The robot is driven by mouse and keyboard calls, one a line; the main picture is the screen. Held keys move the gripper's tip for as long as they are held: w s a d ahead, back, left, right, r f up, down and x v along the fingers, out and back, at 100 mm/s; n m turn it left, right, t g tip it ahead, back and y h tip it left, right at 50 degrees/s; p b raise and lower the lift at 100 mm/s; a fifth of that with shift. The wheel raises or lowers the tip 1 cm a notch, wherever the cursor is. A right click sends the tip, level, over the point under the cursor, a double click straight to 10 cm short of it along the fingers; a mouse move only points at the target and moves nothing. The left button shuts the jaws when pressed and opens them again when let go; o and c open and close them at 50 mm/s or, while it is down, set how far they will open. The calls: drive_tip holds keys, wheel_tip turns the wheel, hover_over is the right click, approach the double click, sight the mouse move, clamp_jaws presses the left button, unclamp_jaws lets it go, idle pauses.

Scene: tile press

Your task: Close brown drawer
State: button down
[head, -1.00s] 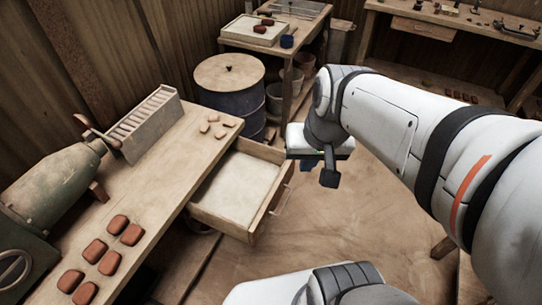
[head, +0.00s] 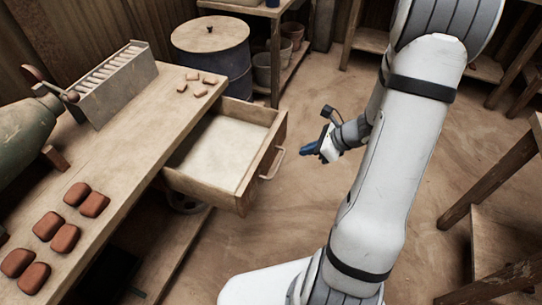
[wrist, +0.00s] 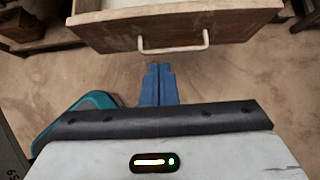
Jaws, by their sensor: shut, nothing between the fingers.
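The brown wooden drawer (head: 256,172) is pulled out from under the workbench at the left, and its pale inside shows no objects. A light curved handle (head: 273,163) is on its front. In the wrist view the drawer front (wrist: 179,32) is at the top, with the handle (wrist: 173,44) above the fingertips. My gripper (head: 308,149) is to the right of the drawer front, apart from the handle, with its blue fingers pointing toward it. The blue fingers (wrist: 158,70) are together and empty in the wrist view.
A blue barrel (head: 212,55) stands behind the bench. A wooden table (head: 500,185) is at the right. The floor around my gripper is clear.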

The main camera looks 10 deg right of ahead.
drive_tip(key=b, duration=0.2)
approach(265, 156)
wheel_tip(265, 156, down, 4)
drive_tip(key=a, duration=0.1)
drive_tip(key=w+a, duration=0.1)
drive_tip(key=a, duration=0.1)
drive_tip(key=shift+w+r, duration=0.1)
drive_tip(key=shift+w, duration=0.2)
drive_tip(key=shift+w+a, duration=0.25)
drive_tip(key=shift+a, duration=0.05)
drive_tip(key=shift+a, duration=0.1)
drive_tip(key=shift+w, duration=0.1)
